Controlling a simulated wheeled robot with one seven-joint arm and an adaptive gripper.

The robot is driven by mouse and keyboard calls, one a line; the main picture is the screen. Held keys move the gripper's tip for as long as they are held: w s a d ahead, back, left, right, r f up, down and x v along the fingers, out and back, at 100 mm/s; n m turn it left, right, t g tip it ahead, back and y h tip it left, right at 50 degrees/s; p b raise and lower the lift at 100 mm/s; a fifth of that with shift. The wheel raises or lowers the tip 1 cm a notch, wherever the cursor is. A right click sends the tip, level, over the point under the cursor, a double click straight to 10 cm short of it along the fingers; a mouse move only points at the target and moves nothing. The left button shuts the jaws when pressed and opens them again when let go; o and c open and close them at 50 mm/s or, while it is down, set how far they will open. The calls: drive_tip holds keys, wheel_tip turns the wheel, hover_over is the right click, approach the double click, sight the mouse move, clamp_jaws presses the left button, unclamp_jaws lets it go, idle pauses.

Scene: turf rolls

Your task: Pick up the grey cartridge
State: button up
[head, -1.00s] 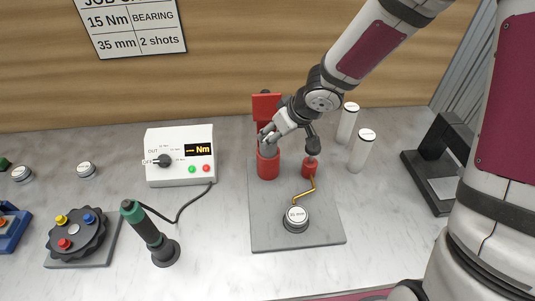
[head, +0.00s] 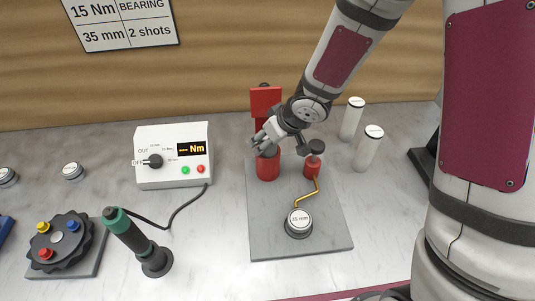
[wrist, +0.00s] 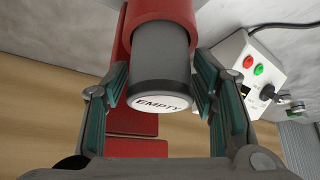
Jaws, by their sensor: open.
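The grey cartridge (wrist: 162,66) is a dark cylinder with a white end label reading "EMPTY". In the wrist view it stands partly out of a red cylindrical holder (wrist: 163,14). My gripper (wrist: 162,88) is open, with one finger pad on each side of the cartridge. Small gaps seem to show between pads and cartridge; contact is hard to tell. In the head view my gripper (head: 264,143) is right above the red holder (head: 267,168) and hides most of the cartridge.
The holder stands on a grey plate (head: 272,240) with a 35 mm capped piece (head: 299,222), a brass tube (head: 308,192) and a small red post (head: 312,170). Two white cylinders (head: 352,120) (head: 368,148) stand right. A control box (head: 174,155) and green-topped tool (head: 138,240) are left.

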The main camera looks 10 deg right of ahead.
clamp_jaws()
drive_tip(key=shift+r, duration=0.15)
idle(0.4)
